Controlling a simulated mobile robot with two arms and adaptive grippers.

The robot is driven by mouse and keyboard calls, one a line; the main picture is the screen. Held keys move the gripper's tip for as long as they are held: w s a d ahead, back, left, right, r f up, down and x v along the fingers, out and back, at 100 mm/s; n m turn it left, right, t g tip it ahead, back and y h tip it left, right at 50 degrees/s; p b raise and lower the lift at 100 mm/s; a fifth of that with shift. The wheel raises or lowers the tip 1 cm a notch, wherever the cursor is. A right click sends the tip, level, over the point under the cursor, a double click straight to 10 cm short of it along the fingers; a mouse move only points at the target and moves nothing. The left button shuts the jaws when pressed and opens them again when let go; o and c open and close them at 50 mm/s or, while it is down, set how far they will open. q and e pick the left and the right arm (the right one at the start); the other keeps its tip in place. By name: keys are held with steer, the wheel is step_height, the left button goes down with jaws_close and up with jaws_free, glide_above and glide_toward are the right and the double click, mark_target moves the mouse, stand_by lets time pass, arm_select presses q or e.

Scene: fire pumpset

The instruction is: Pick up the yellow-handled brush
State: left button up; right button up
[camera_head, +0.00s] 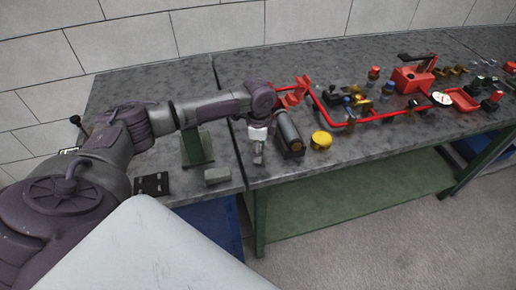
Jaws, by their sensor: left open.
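My left arm reaches in from the left over the grey workbench (370,158). My left gripper (258,160) points down near the bench's front edge and is open. I see nothing between its fingers. I cannot clearly make out a yellow-handled brush. A round yellow object (321,140) lies on the bench to the right of the gripper, apart from it. My right gripper is not in view.
Red pipework (343,124) with valves and a white gauge (441,98) runs along the bench to the right. A green upright block (197,149) and a small grey block (217,175) are left of the gripper. The front strip of bench to the right is clear.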

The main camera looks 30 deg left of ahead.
arm_select(q)
jaws_close()
steer(key=shift+r, duration=0.15)
steer(key=shift+r, duration=0.65)
step_height(320, 180, up, 3)
steer(key=shift+w+f+b, duration=0.1)
steer(key=shift+b, duration=0.45)
steer(key=w+d+r, duration=0.1)
steer(key=d+r, duration=0.1)
steer(key=d, duration=0.1)
steer(key=w+d+r+b, duration=0.1)
steer(key=w+d+r, duration=0.1)
steer(key=d, duration=0.1)
steer(key=w+d+r+b, duration=0.1)
steer(key=d, duration=0.2)
steer(key=shift+w+d+r, duration=0.15)
steer(key=shift+w+r, duration=0.15)
steer(key=shift+r, duration=0.1)
steer(key=shift+w+d+r, duration=0.25)
steer(key=shift+d+r, duration=0.2)
steer(key=shift+d, duration=0.1)
